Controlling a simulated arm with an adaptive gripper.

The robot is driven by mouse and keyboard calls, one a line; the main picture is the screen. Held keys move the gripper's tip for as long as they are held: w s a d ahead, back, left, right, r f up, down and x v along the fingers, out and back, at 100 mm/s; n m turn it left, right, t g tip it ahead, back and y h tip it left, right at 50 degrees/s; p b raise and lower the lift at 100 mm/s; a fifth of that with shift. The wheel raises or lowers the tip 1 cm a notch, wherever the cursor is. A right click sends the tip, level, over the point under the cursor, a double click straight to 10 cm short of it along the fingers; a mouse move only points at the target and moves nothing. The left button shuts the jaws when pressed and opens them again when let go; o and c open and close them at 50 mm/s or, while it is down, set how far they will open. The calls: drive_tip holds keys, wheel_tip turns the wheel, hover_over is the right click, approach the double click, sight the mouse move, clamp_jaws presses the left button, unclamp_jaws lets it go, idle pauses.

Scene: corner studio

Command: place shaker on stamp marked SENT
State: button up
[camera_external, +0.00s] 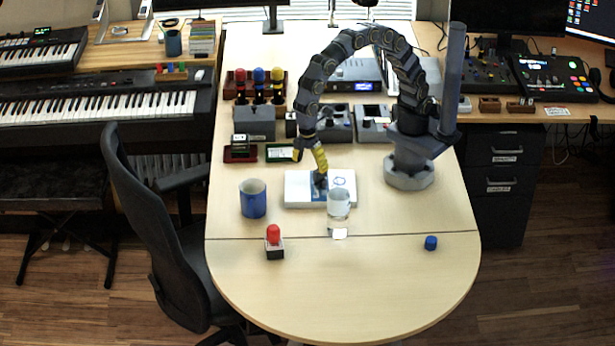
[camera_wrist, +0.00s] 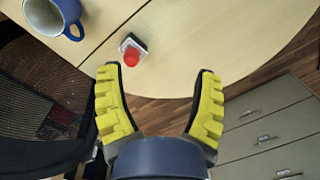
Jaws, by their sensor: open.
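My gripper (camera_external: 309,156) hangs over the table near a white and blue box or book (camera_external: 303,190); its yellow-padded fingers are apart and empty in the wrist view (camera_wrist: 158,70). I cannot tell for sure which thing is the shaker. A red-topped piece on a small dark and white base (camera_external: 274,243) stands at the front left; it also shows in the wrist view (camera_wrist: 132,50), apart from the fingers. Two small label-bearing pieces, one red-based (camera_external: 240,149) and one green (camera_external: 280,153), sit at the back left. The word SENT is not readable on anything.
A blue mug (camera_external: 253,198) and a clear glass (camera_external: 338,208) stand either side of the box's front. A small blue piece (camera_external: 431,242) lies at the right. Red, blue and yellow-topped items stand in a rack (camera_external: 259,94) behind. The front of the table is mostly clear.

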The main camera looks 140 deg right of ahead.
drive_tip(key=s+a+r, duration=0.1)
drive_tip(key=s+r, duration=0.1)
drive_tip(key=s, duration=1.4)
drive_tip(key=s+a+r+g, duration=0.1)
drive_tip(key=s+r, duration=0.1)
drive_tip(key=s, duration=1.3)
drive_tip(key=shift+s+r+m+h, duration=0.25)
drive_tip(key=shift+s+m+h, duration=0.05)
drive_tip(key=shift+s, duration=0.1)
